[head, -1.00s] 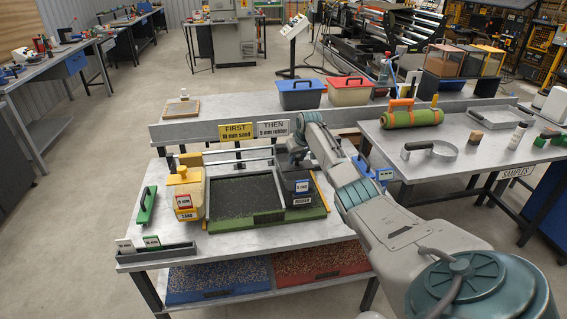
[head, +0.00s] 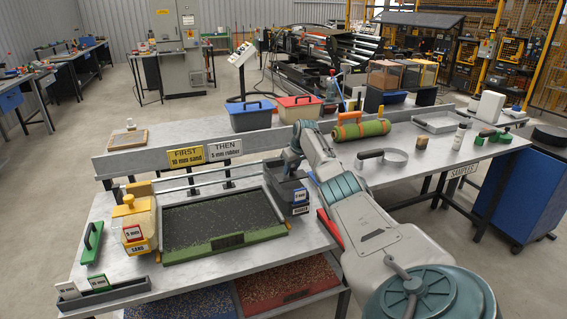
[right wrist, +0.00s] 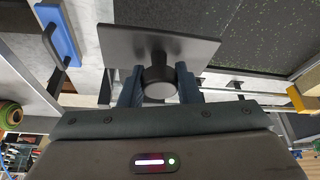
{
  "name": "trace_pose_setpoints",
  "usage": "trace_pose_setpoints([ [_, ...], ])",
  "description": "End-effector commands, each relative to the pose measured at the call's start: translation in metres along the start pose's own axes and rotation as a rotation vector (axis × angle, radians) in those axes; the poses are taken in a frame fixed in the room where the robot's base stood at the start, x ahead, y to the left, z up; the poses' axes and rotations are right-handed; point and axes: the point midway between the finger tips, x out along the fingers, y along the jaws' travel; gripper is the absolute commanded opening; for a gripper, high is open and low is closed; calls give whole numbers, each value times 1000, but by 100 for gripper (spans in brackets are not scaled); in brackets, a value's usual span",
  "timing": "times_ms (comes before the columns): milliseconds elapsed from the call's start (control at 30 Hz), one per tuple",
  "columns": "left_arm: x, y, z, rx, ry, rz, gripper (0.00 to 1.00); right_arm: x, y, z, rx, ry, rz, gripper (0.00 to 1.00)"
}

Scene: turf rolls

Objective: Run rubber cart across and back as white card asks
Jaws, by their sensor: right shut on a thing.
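The rubber cart (head: 283,190) is a dark grey box with a small number label and a RUBBER label. It stands at the right end of the dark turf tray (head: 215,222), which has a green front edge. My right gripper (right wrist: 158,84) is shut on a round black knob (right wrist: 158,72) above a dark plate; in the head view my arm partly hides the cart's top. The white card (head: 224,149) reads THEN 5 mm rubber. Beside it the yellow card (head: 186,157) reads FIRST 10 mm sand. My left gripper is not in view.
The yellow sand cart (head: 136,222) stands at the tray's left end. A green-handled tool (head: 92,240) and a grey card holder (head: 105,294) lie farther left. Blue (head: 252,116) and red (head: 301,108) lidded boxes stand behind. A turf roll (head: 360,130) lies on the right table.

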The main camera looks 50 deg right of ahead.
Motion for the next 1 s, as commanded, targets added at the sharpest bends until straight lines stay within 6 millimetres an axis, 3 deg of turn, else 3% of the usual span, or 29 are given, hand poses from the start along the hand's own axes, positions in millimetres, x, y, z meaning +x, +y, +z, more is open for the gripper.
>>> trace_pose_setpoints([
  [567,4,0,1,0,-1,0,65,-3,11,2,0,3,5,0],
  [600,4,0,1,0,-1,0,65,-3,11,2,0,3,5,34],
  [700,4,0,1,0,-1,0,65,-3,11,2,0,2,5,52],
  [1000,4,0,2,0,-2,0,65,-2,9,2,0,1,2,52],
])
